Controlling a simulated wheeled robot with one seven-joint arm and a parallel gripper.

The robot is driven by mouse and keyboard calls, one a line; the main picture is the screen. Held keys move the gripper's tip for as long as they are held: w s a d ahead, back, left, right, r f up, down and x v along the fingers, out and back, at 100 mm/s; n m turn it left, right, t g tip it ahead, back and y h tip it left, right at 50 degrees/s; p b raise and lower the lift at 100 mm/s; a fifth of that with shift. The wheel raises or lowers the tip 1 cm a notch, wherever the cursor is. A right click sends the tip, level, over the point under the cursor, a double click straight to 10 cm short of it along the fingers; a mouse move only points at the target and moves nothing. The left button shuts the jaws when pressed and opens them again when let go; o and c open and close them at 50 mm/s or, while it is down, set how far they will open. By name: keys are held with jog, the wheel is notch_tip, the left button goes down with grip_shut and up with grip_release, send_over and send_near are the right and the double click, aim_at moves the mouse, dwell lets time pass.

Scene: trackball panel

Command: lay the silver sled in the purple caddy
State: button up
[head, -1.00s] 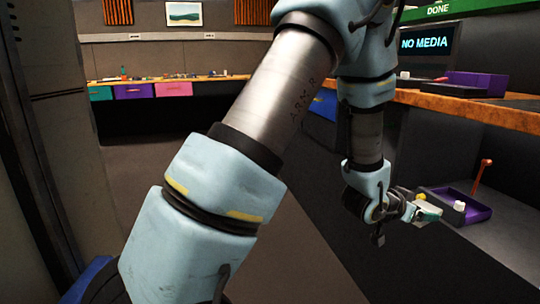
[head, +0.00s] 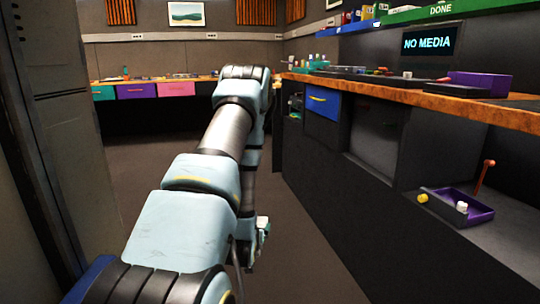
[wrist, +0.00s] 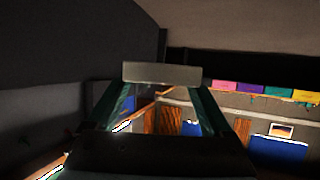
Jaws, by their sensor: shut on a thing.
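My gripper (wrist: 163,100) is shut on a flat grey bar, seemingly the silver sled (wrist: 162,73), which spans its fingertips in the wrist view. In the head view my gripper (head: 263,226) shows only partly beside my arm, low over the aisle, and the sled cannot be made out there. A shallow purple tray (head: 480,217) sits in the low recess at right, holding a small white piece (head: 462,207). A purple open box (head: 480,80) stands on the counter above. I cannot tell which of these two is the caddy. My gripper is well left of both.
A yellow knob (head: 423,198) and an orange-red lever (head: 484,176) are at the tray. The wooden counter edge (head: 430,100) overhangs the recess. A blue drawer (head: 323,103) is further back. The aisle floor (head: 300,235) is clear; a grey cabinet (head: 50,110) stands at left.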

jog(key=s+a+f+n+y, duration=0.1)
jog(key=a+f+n+y, duration=0.1)
jog(key=a, duration=0.4)
notch_tip(320, 180, up, 30)
jog(key=p, duration=2.9)
jog(key=shift+d+f+m, duration=0.25)
jog(key=shift+d+m, duration=0.05)
jog(key=shift+d, duration=0.05)
jog(key=shift+s, duration=0.1)
